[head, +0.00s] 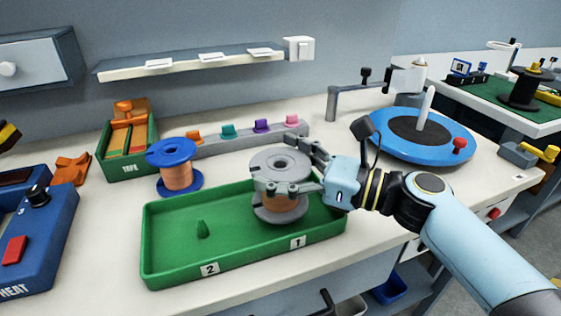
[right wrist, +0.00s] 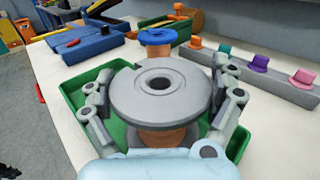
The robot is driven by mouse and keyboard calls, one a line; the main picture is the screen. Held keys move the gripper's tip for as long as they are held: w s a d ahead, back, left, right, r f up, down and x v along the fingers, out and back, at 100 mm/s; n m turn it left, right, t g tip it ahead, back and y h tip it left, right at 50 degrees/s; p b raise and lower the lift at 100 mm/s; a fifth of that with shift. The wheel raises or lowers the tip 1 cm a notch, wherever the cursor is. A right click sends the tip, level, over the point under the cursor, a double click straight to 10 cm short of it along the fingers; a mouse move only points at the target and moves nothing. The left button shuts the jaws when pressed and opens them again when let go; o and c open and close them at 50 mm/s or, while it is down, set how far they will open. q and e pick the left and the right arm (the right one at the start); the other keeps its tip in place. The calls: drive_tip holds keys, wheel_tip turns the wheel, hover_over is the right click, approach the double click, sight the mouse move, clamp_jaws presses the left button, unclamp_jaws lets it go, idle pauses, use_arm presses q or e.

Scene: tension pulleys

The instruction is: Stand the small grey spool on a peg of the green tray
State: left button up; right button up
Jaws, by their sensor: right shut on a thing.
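The small grey spool (head: 280,165), wound with copper wire, is upright at the right part of the green tray (head: 165,270), by label 1. My right gripper (head: 292,187) is shut around it just under its top flange. In the right wrist view the grey spool (right wrist: 160,92) sits between the fingers, with the green tray (right wrist: 72,95) beneath. My left gripper is not in view.
A blue spool (head: 176,166) with copper wire stands behind the tray. A grey rack (head: 235,140) with coloured pieces runs behind it. A blue heater box (head: 40,235) is at the left, and a blue round turntable (head: 420,140) with a white post is at the right.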

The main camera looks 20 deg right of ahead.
drive_tip(key=shift+f, duration=0.1)
drive_tip(key=shift+f+b, duration=1.1)
drive_tip(key=shift+f, duration=0.1)
drive_tip(key=shift+f, duration=0.15)
drive_tip(key=o, duration=1.4)
drive_tip(key=shift+s+f, duration=0.1)
drive_tip(key=v, duration=1.2)
drive_tip(key=shift+a, duration=0.1)
